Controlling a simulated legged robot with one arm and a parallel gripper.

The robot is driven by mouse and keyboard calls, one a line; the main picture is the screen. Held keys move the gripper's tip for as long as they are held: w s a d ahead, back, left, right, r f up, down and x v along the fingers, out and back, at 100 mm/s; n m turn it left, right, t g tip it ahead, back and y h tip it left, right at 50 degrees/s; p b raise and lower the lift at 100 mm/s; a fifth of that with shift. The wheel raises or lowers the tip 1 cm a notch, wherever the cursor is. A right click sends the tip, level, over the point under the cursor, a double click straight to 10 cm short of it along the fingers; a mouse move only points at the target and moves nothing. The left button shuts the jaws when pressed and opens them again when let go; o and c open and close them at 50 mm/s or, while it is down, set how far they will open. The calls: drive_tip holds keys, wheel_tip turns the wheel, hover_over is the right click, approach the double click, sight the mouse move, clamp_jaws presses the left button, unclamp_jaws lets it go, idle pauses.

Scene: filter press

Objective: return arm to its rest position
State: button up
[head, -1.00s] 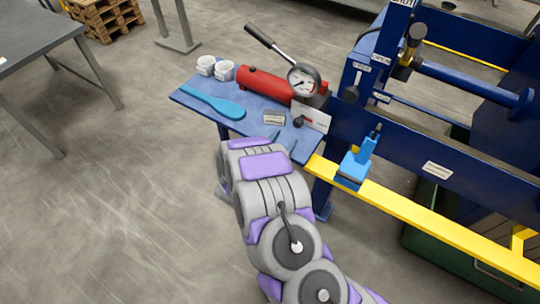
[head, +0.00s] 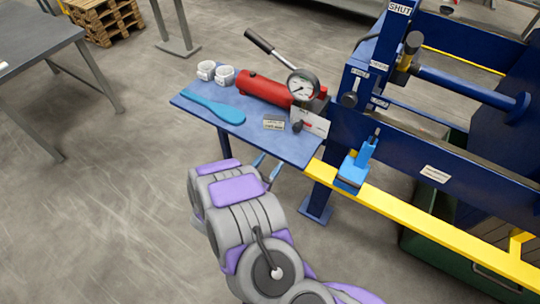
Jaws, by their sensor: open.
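My arm rises from the bottom of the head view in grey and purple links. My gripper (head: 267,166) is at its far end, just off the front edge of the small blue table (head: 290,147). Two thin blue fingers show, spread apart, with nothing seen between them. The gripper's base is hidden behind my own arm links.
On the blue table are a red hand pump (head: 265,90) with a gauge (head: 302,84), a blue paddle (head: 214,108) and two white cups (head: 224,75). The blue press frame (head: 430,150) and yellow rail (head: 430,222) stand right. Open floor (head: 100,210) lies left.

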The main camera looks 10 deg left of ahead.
drive_tip(key=w+a+r+g+y, duration=0.4)
drive_tip(key=a+r+g+y, duration=0.15)
drive_tip(key=a+y, duration=0.25)
drive_tip(key=s+d+r+n+g+y, duration=0.3)
drive_tip(key=s+r+g+y, duration=0.15)
drive_tip(key=r, duration=0.65)
drive_tip(key=s+d+r+g+h, duration=0.3)
drive_tip(key=s+d+g, duration=0.1)
drive_tip(key=s+d, duration=1.1)
drive_tip(key=s+d+r+n+g+h, duration=0.1)
drive_tip(key=s+d+r+g+h, duration=0.2)
drive_tip(key=s+d, duration=1.3)
drive_tip(key=shift+s+r+g, duration=0.8)
drive_tip(key=shift+s+g, duration=0.1)
drive_tip(key=shift+s, duration=0.1)
